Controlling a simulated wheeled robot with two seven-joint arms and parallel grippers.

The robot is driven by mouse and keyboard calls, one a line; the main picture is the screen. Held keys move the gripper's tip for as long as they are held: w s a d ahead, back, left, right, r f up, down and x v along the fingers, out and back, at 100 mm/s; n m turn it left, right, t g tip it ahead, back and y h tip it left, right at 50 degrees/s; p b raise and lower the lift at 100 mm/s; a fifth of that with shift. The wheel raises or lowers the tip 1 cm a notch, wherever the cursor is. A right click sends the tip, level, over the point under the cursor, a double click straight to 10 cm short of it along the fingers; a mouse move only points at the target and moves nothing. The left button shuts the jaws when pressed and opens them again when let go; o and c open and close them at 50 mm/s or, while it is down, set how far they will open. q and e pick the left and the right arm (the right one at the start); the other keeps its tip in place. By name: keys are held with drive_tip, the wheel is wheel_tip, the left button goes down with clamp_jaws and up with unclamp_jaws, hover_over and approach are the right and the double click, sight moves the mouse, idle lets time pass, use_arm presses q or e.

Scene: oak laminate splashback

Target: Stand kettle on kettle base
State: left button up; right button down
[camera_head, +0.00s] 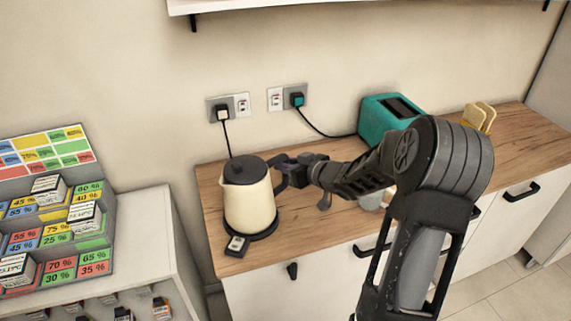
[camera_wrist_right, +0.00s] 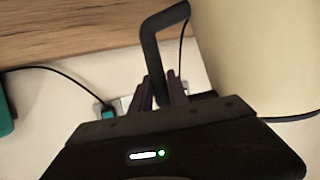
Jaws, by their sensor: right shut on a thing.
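The cream kettle (camera_head: 249,203) with a black lid and black handle stands upright at the left end of the wooden counter. The black kettle base (camera_head: 238,243) shows under and in front of it; I cannot tell whether the kettle is fully seated. My right gripper (camera_head: 288,170) is at the kettle's right side, shut on its handle. In the right wrist view the gripper (camera_wrist_right: 165,95) closes on the black handle (camera_wrist_right: 155,50), with the cream kettle body (camera_wrist_right: 260,50) to the right. My left gripper is not in view.
A teal toaster (camera_head: 388,118) stands at the back of the counter (camera_head: 310,222), with toast slices (camera_head: 478,116) to its right. Cords run to wall sockets (camera_head: 288,97). A display rack (camera_head: 50,210) stands left. Part of the counter is hidden behind my right arm.

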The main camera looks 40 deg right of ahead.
drive_tip(key=c, duration=1.6)
unclamp_jaws()
drive_tip(key=shift+o, duration=0.2)
drive_tip(key=shift+s+f, duration=0.1)
drive_tip(key=shift+f, duration=0.1)
drive_tip(key=p+v, duration=0.6)
drive_tip(key=v, duration=0.5)
drive_tip(key=shift+r, duration=0.15)
